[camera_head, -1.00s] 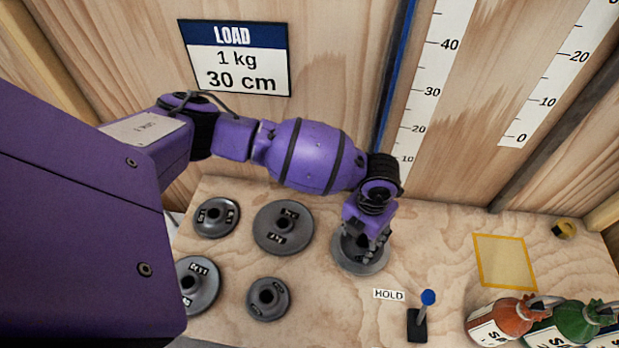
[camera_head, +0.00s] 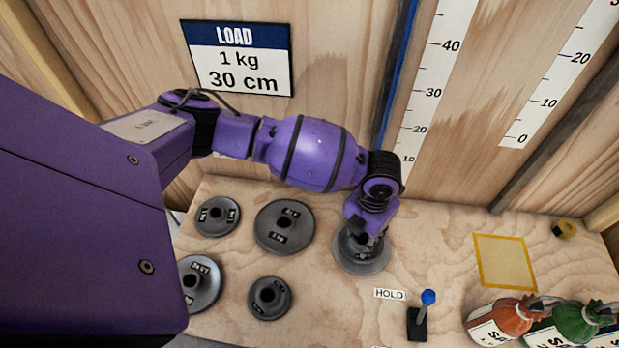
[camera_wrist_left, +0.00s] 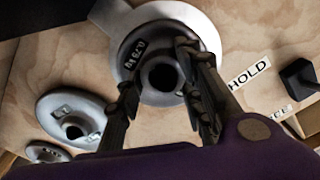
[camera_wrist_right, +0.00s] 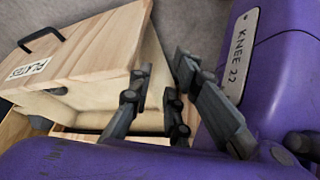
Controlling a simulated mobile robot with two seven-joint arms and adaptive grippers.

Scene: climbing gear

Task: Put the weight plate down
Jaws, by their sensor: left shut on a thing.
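A dark grey weight plate (camera_head: 350,240) with a raised hub is at the middle of the table, over a wider light grey disc (camera_head: 383,262). In the left wrist view the plate (camera_wrist_left: 150,60) shows its hub hole and label, and the disc's rim (camera_wrist_left: 207,25) shows around it. My left gripper (camera_head: 367,236) is above the plate, pointing down, with its fingers (camera_wrist_left: 160,68) on both sides of the hub, shut on the plate. Whether the plate touches the disc cannot be told. My right gripper (camera_wrist_right: 162,75) is open and empty, out of the head view.
Several other plates, such as one with a wide rim (camera_head: 285,227), lie left of the disc. A blue-tipped lever (camera_head: 428,297) stands by the HOLD label (camera_head: 389,294). Sacks (camera_head: 495,322) are at right, near a yellow square (camera_head: 503,260). A wooden box (camera_wrist_right: 95,50) is near my right gripper.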

